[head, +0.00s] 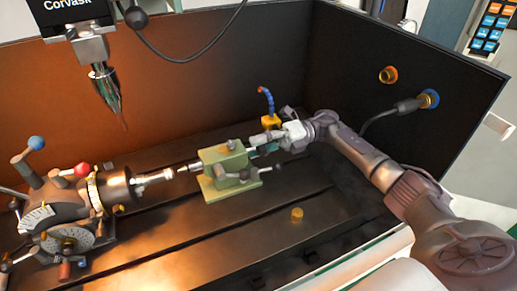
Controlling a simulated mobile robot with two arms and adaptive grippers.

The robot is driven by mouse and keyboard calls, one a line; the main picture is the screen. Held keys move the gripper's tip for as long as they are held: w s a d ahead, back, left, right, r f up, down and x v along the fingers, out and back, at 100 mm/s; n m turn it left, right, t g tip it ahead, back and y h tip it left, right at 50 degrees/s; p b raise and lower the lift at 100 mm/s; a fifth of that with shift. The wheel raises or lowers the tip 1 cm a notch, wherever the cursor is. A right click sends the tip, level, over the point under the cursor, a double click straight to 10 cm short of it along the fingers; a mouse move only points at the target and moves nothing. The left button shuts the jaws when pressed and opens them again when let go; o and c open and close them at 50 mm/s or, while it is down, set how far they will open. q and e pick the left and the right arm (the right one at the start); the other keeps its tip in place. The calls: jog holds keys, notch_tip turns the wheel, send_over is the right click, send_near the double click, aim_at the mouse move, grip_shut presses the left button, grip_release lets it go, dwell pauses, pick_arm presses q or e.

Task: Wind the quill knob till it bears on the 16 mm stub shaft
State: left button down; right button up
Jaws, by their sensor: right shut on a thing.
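The green tailstock (227,176) stands on the slotted dark bed in mid-picture. Its quill (192,166) points left, toward the bright stub shaft (153,178) held in the dark chuck (115,187) of the indexing head at left. The quill tip and the shaft's end lie very close in line; I cannot tell whether they touch. My right gripper (265,143) comes in from the right and is shut at the tailstock's right end, where the quill knob sits. Its fingers mostly hide the knob. My left gripper is not in view.
A spindle with a pointed tool (105,88) hangs above the chuck. A blue hose on a yellow base (270,122) stands behind my right gripper. A small brass piece (297,214) is on the bed in front. Dark enclosure walls (430,90) close the back and right.

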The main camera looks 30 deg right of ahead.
jog(key=m, duration=0.5)
jog(key=shift+m, duration=0.4)
jog(key=m, duration=0.3)
jog(key=shift+m+p, duration=0.3)
jog(key=shift+p, duration=0.1)
jog(key=m+p, duration=0.1)
jog(key=m, duration=0.2)
jog(key=shift+m, duration=0.3)
jog(key=m+p, duration=0.1)
jog(key=m, duration=0.2)
jog(key=shift+m, duration=0.3)
jog(key=m+p, duration=0.1)
jog(key=m, duration=0.2)
jog(key=shift+m+p, duration=0.3)
jog(key=shift+p, duration=0.05)
jog(key=m+p, duration=0.1)
jog(key=m, duration=0.2)
jog(key=shift+s, duration=0.1)
jog(key=shift+f+m+p, duration=0.1)
jog(key=shift+m+p, duration=0.4)
jog(key=shift+m, duration=1.1)
